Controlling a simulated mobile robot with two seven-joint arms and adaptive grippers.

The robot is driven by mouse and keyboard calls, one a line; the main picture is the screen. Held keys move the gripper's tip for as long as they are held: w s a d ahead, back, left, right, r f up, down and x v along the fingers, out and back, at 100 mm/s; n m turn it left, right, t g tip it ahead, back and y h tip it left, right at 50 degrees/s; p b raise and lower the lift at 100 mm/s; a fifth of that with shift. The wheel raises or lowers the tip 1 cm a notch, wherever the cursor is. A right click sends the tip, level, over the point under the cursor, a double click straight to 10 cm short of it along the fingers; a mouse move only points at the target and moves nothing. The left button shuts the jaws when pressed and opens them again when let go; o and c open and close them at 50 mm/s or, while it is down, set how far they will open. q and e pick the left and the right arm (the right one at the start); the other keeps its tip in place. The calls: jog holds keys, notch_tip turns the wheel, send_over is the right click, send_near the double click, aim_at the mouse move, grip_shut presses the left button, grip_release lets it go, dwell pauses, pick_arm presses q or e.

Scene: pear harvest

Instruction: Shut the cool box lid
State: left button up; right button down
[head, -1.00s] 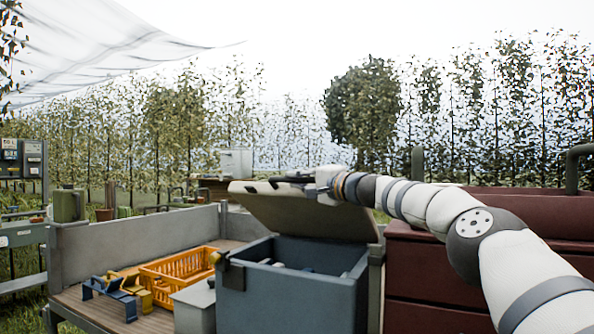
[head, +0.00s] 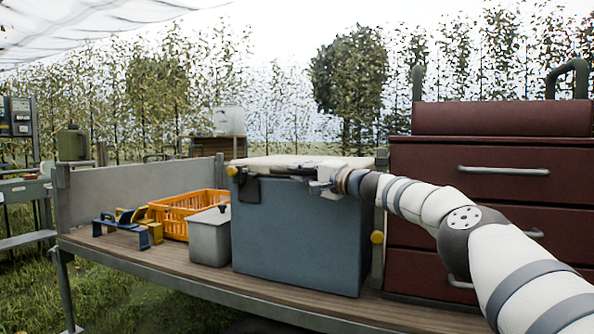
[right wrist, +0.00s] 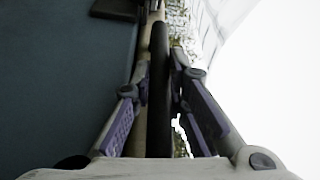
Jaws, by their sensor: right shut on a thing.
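The cool box (head: 300,235) is blue-grey and stands on the wooden deck in the middle of the head view. Its pale lid (head: 270,161) lies low and about level over the box top, and the inside is hidden. I cannot tell whether a thin gap is left under the lid. My right gripper (head: 303,173) is at the lid's front edge, shut on the dark lid handle. In the right wrist view the dark lid handle (right wrist: 160,95) runs between the two fingers of the right gripper (right wrist: 165,95). My left gripper is not in view.
A grey lidded bin (head: 210,240), an orange crate (head: 185,212) and blue and yellow tools (head: 125,228) stand left of the box. A dark red drawer cabinet (head: 480,190) stands close on the right. A strip of the deck (head: 190,275) in front is clear.

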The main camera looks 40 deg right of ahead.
jog(key=shift+w+a+f, duration=0.1)
jog(key=shift+a+f, duration=0.15)
jog(key=shift+f, duration=0.4)
jog(key=c, duration=1.6)
grip_release()
jog(key=shift+o, duration=0.2)
jog(key=shift+r, duration=0.1)
jog(key=shift+r, duration=0.1)
jog(key=shift+s+d, duration=0.3)
jog(key=shift+s, duration=0.3)
jog(key=s, duration=0.6)
jog(key=shift+s+f, duration=0.2)
jog(key=shift+f, duration=0.1)
